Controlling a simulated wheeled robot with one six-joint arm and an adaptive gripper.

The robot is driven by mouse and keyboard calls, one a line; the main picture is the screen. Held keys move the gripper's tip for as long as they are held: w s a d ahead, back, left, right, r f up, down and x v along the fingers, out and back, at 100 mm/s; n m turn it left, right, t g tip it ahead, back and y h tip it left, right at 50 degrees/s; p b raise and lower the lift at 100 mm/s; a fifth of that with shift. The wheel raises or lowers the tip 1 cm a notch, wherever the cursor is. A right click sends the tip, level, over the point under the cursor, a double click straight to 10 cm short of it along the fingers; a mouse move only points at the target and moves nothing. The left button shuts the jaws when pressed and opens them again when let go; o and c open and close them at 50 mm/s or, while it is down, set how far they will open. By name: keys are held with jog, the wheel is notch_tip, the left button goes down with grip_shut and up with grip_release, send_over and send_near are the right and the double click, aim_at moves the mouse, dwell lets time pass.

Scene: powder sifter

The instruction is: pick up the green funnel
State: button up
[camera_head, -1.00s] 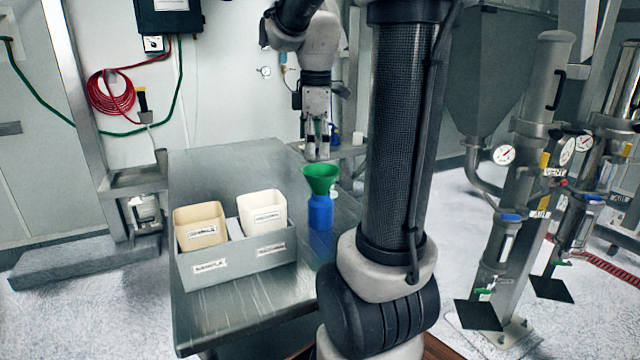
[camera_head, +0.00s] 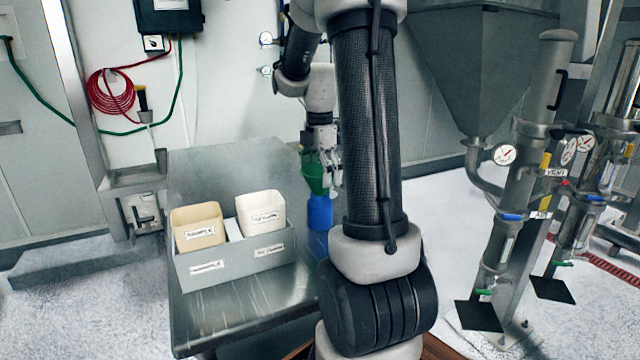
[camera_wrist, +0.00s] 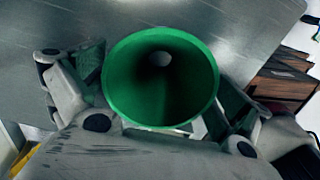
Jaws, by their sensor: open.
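The green funnel (camera_head: 314,174) stands wide end up on top of the blue bottle (camera_head: 320,212) on the metal table. In the wrist view I look down into the funnel's round mouth (camera_wrist: 118,95), which sits between my gripper's two fingers. My gripper (camera_head: 329,176) is open, with one finger on each side of the funnel. Green shows on the inner faces of both fingers in the wrist view. I cannot tell whether either finger touches the funnel. The bottle is hidden in the wrist view.
A grey box (camera_head: 228,262) holding a tan bin (camera_head: 198,228) and a cream bin (camera_head: 262,212) stands on the metal table (camera_head: 225,325), left of the bottle. The table's front is clear. Pipework with gauges (camera_head: 505,155) stands at the right.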

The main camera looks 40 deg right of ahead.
jog(key=c, duration=1)
